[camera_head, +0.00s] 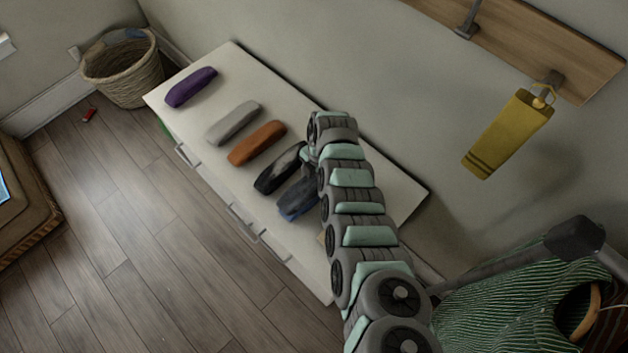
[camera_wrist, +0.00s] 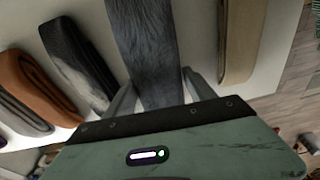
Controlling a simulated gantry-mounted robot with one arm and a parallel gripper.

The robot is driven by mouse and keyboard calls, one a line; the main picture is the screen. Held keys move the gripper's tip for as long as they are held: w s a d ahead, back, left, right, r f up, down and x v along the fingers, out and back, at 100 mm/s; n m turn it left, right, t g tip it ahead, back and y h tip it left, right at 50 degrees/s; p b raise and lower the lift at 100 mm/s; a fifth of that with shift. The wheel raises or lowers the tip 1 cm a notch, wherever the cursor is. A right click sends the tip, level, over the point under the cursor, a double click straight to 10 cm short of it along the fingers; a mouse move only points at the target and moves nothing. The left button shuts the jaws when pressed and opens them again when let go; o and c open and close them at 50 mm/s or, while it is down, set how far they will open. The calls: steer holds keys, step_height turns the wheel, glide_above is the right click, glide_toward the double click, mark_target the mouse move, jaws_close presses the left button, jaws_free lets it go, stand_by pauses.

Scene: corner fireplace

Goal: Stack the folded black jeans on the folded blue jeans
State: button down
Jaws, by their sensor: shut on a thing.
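The folded black jeans (camera_head: 300,190), dark grey denim, are near the right part of the white cabinet top, partly hidden by my arm. In the wrist view the black jeans (camera_wrist: 143,40) run between the two fingers of my gripper (camera_wrist: 159,80), which is shut on them. A blue edge of the folded blue jeans (camera_head: 291,213) shows under the lower end of the black jeans in the head view. The rest of the blue jeans is hidden. I cannot tell whether the two touch. In the head view my gripper (camera_head: 307,165) is mostly hidden behind my arm.
On the white cabinet (camera_head: 222,180) lie a black-and-white folded garment (camera_head: 279,168) close beside the jeans, then orange (camera_head: 257,143), grey (camera_head: 234,123) and purple (camera_head: 191,87) ones. A beige folded thing (camera_wrist: 241,40) lies on the other side. A yellow cloth (camera_head: 508,135) hangs on the wall.

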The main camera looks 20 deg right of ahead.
steer(key=shift+f+b, duration=0.5)
steer(key=shift+f, duration=0.05)
steer(key=shift+c, duration=1.2)
jaws_free()
steer(key=r, duration=0.3)
steer(key=d+r, duration=0.1)
steer(key=r, duration=0.6)
steer(key=shift+w+d+r+p, duration=0.25)
steer(key=shift+r+p, duration=0.05)
steer(key=shift+r, duration=0.05)
steer(key=shift+w, duration=0.1)
